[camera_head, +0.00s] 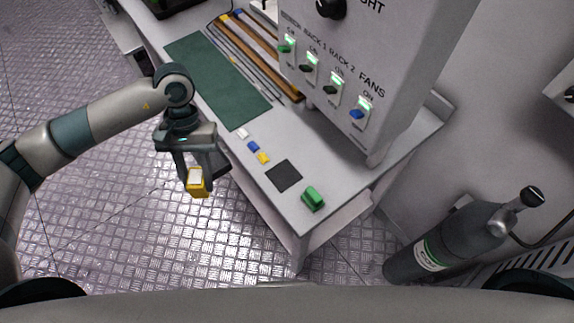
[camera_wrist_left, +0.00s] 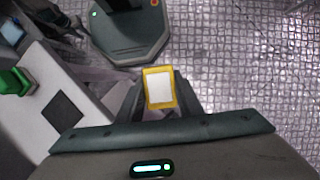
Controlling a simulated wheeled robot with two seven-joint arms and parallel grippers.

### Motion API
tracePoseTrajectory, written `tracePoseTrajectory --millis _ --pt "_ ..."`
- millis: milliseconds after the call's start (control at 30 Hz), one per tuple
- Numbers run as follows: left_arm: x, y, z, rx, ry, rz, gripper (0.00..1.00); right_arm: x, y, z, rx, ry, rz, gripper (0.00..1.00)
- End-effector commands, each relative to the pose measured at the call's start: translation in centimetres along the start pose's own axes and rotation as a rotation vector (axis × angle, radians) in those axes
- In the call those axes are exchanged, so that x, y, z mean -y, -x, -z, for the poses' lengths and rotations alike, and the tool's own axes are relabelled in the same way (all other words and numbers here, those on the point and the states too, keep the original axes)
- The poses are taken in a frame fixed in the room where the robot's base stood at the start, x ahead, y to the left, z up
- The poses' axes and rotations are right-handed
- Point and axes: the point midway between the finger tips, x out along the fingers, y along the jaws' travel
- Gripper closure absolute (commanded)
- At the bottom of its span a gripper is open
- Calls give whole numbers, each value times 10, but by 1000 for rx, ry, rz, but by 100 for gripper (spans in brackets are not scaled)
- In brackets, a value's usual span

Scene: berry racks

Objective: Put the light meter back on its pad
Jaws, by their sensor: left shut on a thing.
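The light meter (camera_head: 196,183) is a small yellow block with a white face. My left gripper (camera_head: 197,172) is shut on it and holds it in the air over the floor, just off the bench's front edge. In the left wrist view the meter (camera_wrist_left: 159,89) sits between the fingertips, white face toward the camera. The pad (camera_head: 284,176) is a dark square on the bench top, bare, to the right of the gripper. It also shows at the left of the wrist view (camera_wrist_left: 63,115). My right gripper is not in view.
A green block (camera_head: 313,198) stands on the bench (camera_head: 330,163) beside the pad. Small white, blue and yellow pieces (camera_head: 253,147) lie near the green mat (camera_head: 215,75). A switch panel (camera_head: 340,60) rises behind. A gas cylinder (camera_head: 450,240) stands at right.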

Motion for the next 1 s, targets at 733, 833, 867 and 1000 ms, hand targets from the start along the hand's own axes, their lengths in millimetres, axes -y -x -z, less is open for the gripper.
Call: tracePoseTrajectory --millis 733,833,867,1000 --pt "-69 24 -10 -4 218 -96 97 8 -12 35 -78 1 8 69" --pt "-96 34 -19 -3 316 -138 97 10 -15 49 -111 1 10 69" --pt "-104 37 -22 -4 346 -151 97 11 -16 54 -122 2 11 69" --pt "-139 51 -41 -3 488 -211 97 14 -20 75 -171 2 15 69"
